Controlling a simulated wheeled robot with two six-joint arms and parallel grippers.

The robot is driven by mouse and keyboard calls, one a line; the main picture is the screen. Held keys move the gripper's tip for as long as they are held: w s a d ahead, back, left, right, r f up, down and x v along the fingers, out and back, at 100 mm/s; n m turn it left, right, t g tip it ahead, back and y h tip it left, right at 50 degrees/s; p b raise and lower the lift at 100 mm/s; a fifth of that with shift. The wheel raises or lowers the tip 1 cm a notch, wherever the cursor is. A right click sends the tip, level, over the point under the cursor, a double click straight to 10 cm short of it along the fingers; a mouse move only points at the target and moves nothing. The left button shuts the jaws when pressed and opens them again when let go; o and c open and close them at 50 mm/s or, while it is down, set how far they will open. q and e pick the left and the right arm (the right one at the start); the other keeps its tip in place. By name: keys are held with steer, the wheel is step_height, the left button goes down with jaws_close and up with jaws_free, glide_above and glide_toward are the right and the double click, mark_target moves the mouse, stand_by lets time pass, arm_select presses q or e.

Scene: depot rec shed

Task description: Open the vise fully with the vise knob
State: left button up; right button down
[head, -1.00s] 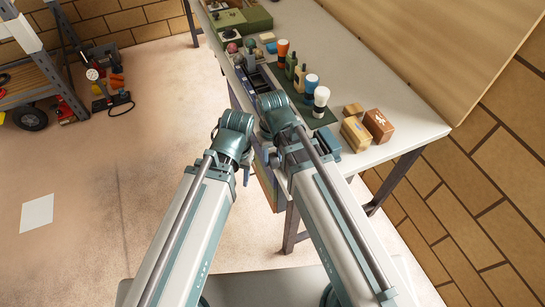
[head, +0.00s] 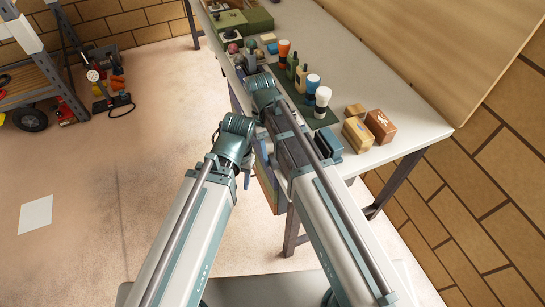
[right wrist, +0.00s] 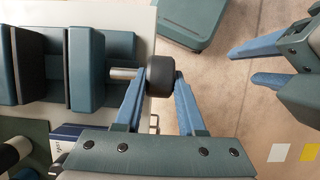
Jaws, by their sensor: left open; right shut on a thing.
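The teal vise (right wrist: 88,68) lies at the left of the right wrist view, its jaws apart with a gap between dark jaw faces. A metal screw runs from it to the black vise knob (right wrist: 162,72), just beyond the bench edge. My right gripper (right wrist: 162,82) is shut on the knob, one blue finger on each side. In the head view a teal part of what seems to be the vise (head: 328,140) shows beside my right arm, which hides the rest. My left gripper (right wrist: 242,64) is open and empty, off the bench, apart from the knob.
The workbench (head: 415,120) carries bottles and brushes on a green mat (head: 318,117), plus a wooden box (head: 380,125) and smaller blocks. A shelf cart (head: 40,90) stands at the far left. Open floor lies left of the bench.

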steer(key=c, duration=0.5)
jaws_free()
steer(key=p+v, duration=1.3)
steer(key=shift+w+r, duration=0.2)
steer(key=shift+r, duration=0.2)
steer(key=shift+a, duration=0.1)
